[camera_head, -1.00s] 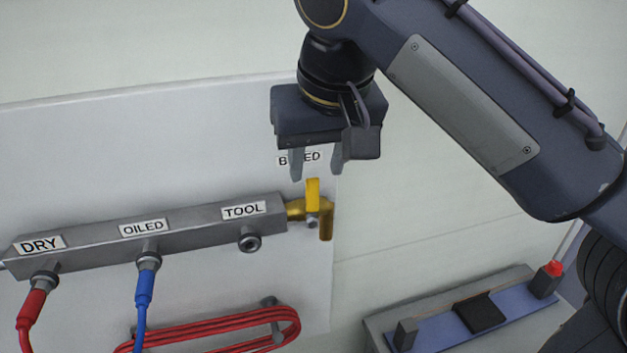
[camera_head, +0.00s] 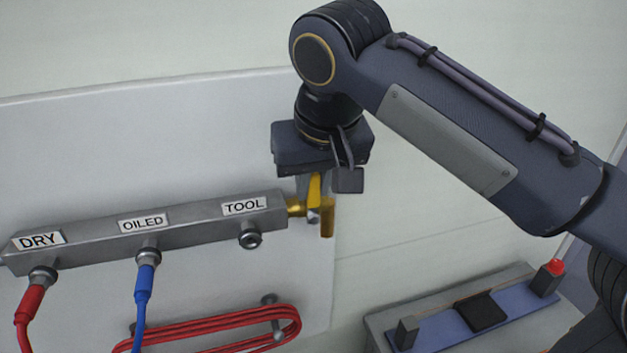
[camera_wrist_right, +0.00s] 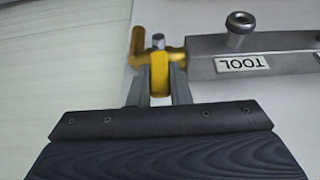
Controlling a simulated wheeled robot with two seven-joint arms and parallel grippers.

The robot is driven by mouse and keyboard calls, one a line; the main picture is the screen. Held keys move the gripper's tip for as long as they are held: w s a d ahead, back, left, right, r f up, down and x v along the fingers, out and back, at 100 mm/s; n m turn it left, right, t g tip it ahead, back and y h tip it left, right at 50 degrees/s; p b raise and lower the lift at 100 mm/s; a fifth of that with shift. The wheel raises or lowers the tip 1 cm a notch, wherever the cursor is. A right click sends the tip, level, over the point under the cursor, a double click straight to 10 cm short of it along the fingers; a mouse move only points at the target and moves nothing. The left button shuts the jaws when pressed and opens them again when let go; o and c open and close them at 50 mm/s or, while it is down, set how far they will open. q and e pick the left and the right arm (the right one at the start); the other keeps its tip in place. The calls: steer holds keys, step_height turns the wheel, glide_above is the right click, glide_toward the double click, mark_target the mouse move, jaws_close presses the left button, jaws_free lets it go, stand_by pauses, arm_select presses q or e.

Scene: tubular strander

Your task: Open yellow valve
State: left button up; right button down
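The yellow valve sits at the right end of the grey manifold (camera_head: 190,228). Its upright yellow handle (camera_head: 314,190) stands above a brass body with a down-turned outlet (camera_head: 327,218). My right gripper (camera_head: 314,196) points down over the handle, with a finger on each side. In the right wrist view the fingers (camera_wrist_right: 159,88) lie close against both sides of the yellow handle (camera_wrist_right: 159,72), with no clear gap. In the head view a block on the gripper hides the right-hand finger. My left gripper is in neither view.
The manifold has DRY, OILED and TOOL labels. A red hose (camera_head: 31,300) and a blue hose (camera_head: 145,283) hang from it; the TOOL port (camera_head: 250,240) is bare. A coiled red hose (camera_head: 215,325) hangs below.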

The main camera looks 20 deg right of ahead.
stand_by(0.4)
steer(key=d+f+m+t+y+b, duration=0.1)
steer(key=d+f+m+y+b, duration=0.3)
steer(key=y+b, duration=1.2)
steer(key=shift+d+f+m+t+y+b, duration=0.35)
steer(key=shift+d+f+b, duration=1)
steer(key=shift+b, duration=1.15)
steer(key=shift+w+a, duration=0.1)
steer(key=c, duration=1.3)
jaws_free()
steer(key=shift+c, duration=0.2)
steer(key=shift+t, duration=0.25)
